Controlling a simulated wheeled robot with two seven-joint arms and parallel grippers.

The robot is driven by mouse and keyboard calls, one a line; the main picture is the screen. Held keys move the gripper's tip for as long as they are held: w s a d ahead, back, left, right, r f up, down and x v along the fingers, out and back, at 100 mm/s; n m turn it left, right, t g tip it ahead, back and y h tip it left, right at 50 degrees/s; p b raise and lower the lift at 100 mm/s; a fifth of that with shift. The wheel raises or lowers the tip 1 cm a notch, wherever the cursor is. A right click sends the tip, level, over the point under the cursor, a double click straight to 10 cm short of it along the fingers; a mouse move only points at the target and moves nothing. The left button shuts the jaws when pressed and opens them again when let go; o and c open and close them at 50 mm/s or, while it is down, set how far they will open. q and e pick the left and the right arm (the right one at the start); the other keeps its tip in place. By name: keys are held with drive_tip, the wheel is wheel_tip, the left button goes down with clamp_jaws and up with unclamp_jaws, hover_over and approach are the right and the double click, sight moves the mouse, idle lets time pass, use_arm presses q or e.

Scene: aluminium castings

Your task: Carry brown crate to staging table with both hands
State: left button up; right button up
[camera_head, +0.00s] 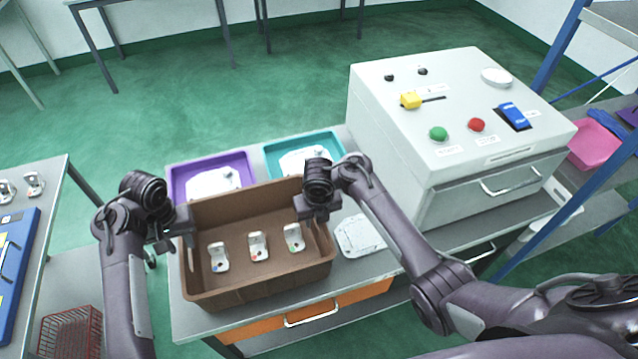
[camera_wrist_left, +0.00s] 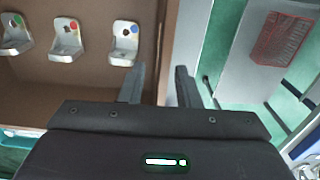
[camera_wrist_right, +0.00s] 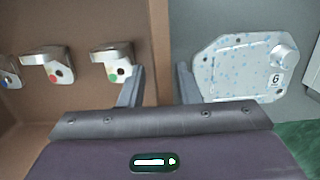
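The brown crate (camera_head: 262,285) sits on a grey table and holds 3 white brackets (camera_head: 258,246) with coloured dots. My left gripper (camera_head: 178,236) is at its left wall. In the left wrist view the two fingers (camera_wrist_left: 160,88) stand on either side of the crate wall, and a narrow gap shows beside it. My right gripper (camera_head: 317,208) is at the right wall. In the right wrist view its fingers (camera_wrist_right: 160,87) straddle the wall with slim gaps. Both look open; contact with the wall is not clear. The staging table cannot be identified for sure.
Purple (camera_head: 172,187) and teal (camera_head: 271,160) trays lie behind the crate. A flat casting (camera_head: 360,236) lies right of it, before a big grey machine (camera_head: 400,150). Another table (camera_head: 50,185) stands left, with a red basket (camera_head: 70,335) below. Green floor (camera_head: 270,75) is open behind.

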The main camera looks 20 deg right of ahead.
drive_tip(key=shift+s+a+r, duration=0.1)
drive_tip(key=shift+s+r, duration=0.05)
drive_tip(key=shift+r, duration=1.4)
drive_tip(key=shift+s+a+r, duration=0.1)
drive_tip(key=shift+s+r, duration=0.05)
drive_tip(key=shift+r, duration=1.4)
drive_tip(key=shift+s+d+r, duration=0.15)
drive_tip(key=shift+r, duration=0.5)
